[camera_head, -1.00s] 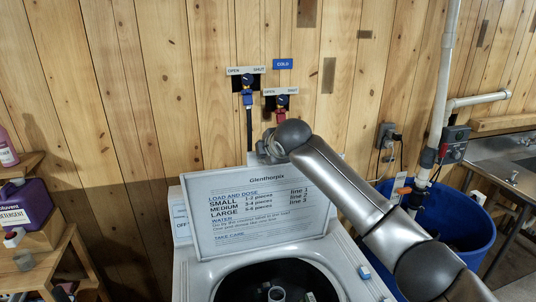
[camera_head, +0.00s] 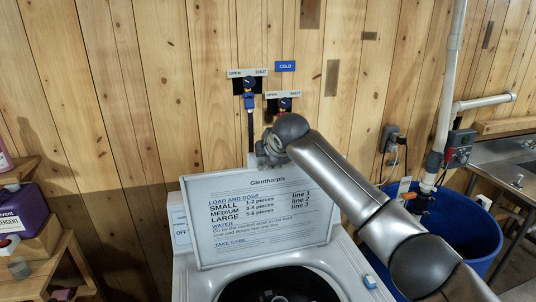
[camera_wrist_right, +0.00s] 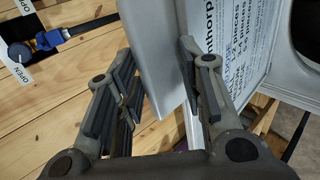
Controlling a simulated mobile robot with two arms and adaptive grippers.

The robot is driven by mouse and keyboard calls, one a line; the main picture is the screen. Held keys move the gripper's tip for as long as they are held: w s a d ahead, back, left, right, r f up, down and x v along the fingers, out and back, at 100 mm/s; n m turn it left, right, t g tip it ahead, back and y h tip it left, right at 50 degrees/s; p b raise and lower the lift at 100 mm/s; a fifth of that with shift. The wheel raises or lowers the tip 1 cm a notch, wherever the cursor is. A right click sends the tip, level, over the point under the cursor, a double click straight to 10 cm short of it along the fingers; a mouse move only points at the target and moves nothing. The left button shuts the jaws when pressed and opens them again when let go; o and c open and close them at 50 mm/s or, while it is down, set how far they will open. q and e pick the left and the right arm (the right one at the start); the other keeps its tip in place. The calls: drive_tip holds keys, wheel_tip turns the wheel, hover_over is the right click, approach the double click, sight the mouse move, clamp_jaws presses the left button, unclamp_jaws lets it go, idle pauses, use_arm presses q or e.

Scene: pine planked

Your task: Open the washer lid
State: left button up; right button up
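The washer (camera_head: 355,279) stands low in the middle of the head view, its round tub opening (camera_head: 285,286) uncovered. Its lid (camera_head: 262,258), printed with load and dose text, stands raised at the back of the machine. My right arm reaches over from the right, its wrist at the lid's upper edge; the fingers are hidden there in the head view. In the right wrist view, my right gripper (camera_wrist_right: 165,85) is open, its fingers apart on either side of the lid's edge (camera_wrist_right: 155,50). Firm contact cannot be told. My left gripper is out of view.
A plank wall with valves (camera_head: 249,85) and a hose is close behind the washer. A blue tub (camera_head: 465,235) and a metal sink (camera_head: 510,165) are on the right. A purple detergent jug (camera_head: 22,215) sits on a wooden stand at the left.

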drive_tip(key=shift+w, duration=0.1)
drive_tip(key=shift+r, duration=0.1)
drive_tip(key=v, duration=1.2)
idle(0.4)
